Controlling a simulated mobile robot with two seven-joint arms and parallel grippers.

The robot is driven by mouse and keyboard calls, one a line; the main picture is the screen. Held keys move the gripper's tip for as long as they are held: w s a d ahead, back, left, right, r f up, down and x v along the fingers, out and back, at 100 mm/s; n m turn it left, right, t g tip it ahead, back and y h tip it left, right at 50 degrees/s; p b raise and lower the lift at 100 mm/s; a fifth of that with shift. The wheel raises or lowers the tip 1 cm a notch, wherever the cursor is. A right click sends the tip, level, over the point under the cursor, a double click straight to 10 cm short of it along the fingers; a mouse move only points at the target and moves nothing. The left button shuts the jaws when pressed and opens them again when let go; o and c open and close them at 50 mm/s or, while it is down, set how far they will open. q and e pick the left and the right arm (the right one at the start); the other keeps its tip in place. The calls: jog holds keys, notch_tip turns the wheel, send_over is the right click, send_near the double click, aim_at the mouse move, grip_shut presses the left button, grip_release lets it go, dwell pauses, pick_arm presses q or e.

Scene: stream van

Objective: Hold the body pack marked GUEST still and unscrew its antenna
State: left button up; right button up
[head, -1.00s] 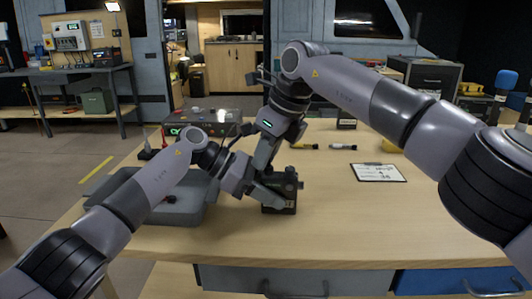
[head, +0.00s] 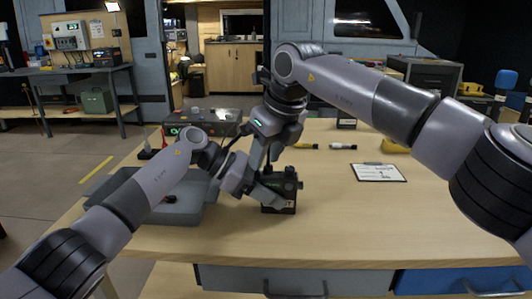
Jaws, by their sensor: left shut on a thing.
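The dark body pack (head: 286,186) stands upright on the wooden table in the head view. A small pale label shows low on its front, but its full wording is partly covered and too small to read. My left gripper (head: 272,194) comes in from the left and is shut on the pack's body. My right gripper (head: 268,162) points down just above the pack's top left. The antenna cannot be made out between or behind the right fingers, and whether they are closed on it is not clear.
A grey open tray (head: 190,208) lies left of the pack, behind my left forearm. A dark receiver box (head: 205,117) stands behind it. A clipboard (head: 378,172) and markers (head: 343,146) lie to the right. The table's front right is clear.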

jog(key=shift+m, duration=0.4)
jog(key=m+t+h, duration=0.1)
jog(key=m, duration=0.2)
jog(key=shift+d+m, duration=0.1)
jog(key=shift+m, duration=0.2)
jog(key=shift+h, duration=0.3)
jog(key=shift+m, duration=0.4)
jog(key=m+h, duration=0.1)
jog(key=m, duration=0.2)
jog(key=shift+w+d+m+h, duration=0.1)
jog(key=shift+m+h, duration=0.2)
grip_shut()
